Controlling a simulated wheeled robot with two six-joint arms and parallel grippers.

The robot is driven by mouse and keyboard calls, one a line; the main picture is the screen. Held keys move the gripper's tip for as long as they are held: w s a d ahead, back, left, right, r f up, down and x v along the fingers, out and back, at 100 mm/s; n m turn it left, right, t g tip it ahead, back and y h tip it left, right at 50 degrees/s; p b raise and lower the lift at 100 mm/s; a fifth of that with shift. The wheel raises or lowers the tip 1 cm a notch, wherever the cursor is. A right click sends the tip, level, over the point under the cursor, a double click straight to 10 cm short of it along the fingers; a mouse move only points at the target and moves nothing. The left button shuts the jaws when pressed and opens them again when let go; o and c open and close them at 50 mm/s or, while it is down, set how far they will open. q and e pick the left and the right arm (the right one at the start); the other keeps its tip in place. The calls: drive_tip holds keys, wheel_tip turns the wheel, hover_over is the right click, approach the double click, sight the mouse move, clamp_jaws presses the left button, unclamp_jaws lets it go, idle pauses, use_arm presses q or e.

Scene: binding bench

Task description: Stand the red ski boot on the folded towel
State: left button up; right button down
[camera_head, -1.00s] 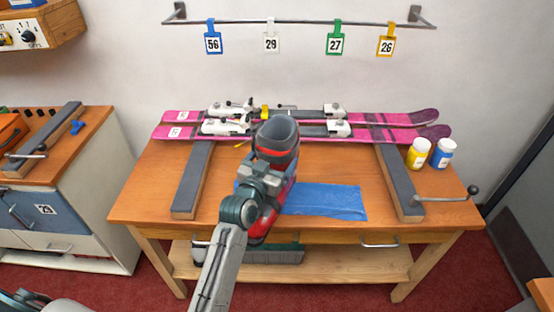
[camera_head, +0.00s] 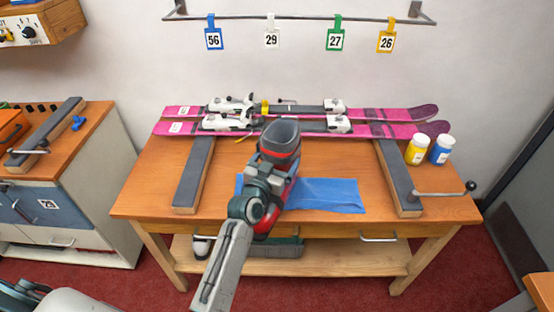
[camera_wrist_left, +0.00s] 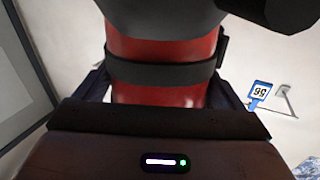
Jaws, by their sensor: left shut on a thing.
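The red ski boot (camera_head: 280,135), with a dark grey cuff, is upright, its opening facing up. It also fills the middle of the left wrist view (camera_wrist_left: 160,83), where a dark strap crosses its red shaft. My left gripper (camera_head: 276,165) is shut on the boot from the near side. The folded towel (camera_head: 330,195) is a flat blue cloth on the bench, showing to the right of the boot and a little to its left. The boot and arm hide part of it. I cannot tell whether the sole touches the towel. My right gripper is not in view.
Pink skis (camera_head: 390,114) lie across the back of the wooden bench (camera_head: 150,190) on two grey-topped supports (camera_head: 399,180). Yellow (camera_head: 416,151) and blue (camera_head: 441,152) bottles stand at the right. Numbered tags hang from a rail (camera_head: 300,20). The bench is clear between towel and right support.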

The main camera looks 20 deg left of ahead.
use_arm(q)
drive_tip(key=shift+s+d+f+b, duration=0.1)
drive_tip(key=shift+s+f+b, duration=0.2)
drive_tip(key=shift+f+b, duration=0.25)
drive_tip(key=o, duration=1.8)
drive_tip(key=shift+f, duration=0.3)
drive_tip(key=shift+w, duration=0.1)
drive_tip(key=shift+r+p, duration=0.65)
drive_tip(key=shift+p, duration=0.15)
drive_tip(key=shift+s+a+r+b, duration=0.1)
drive_tip(key=shift+s+a+b, duration=0.3)
drive_tip(key=shift+s, duration=1.55)
drive_tip(key=shift+s+a+r+b, duration=0.1)
drive_tip(key=shift+s+b, duration=0.6)
drive_tip(key=shift+s, duration=1.25)
drive_tip(key=shift+s+a+r+b, duration=0.1)
drive_tip(key=shift+s+a+b, duration=0.3)
drive_tip(key=shift+s, duration=1.55)
drive_tip(key=shift+d+f, duration=0.1)
drive_tip(key=shift+d, duration=0.05)
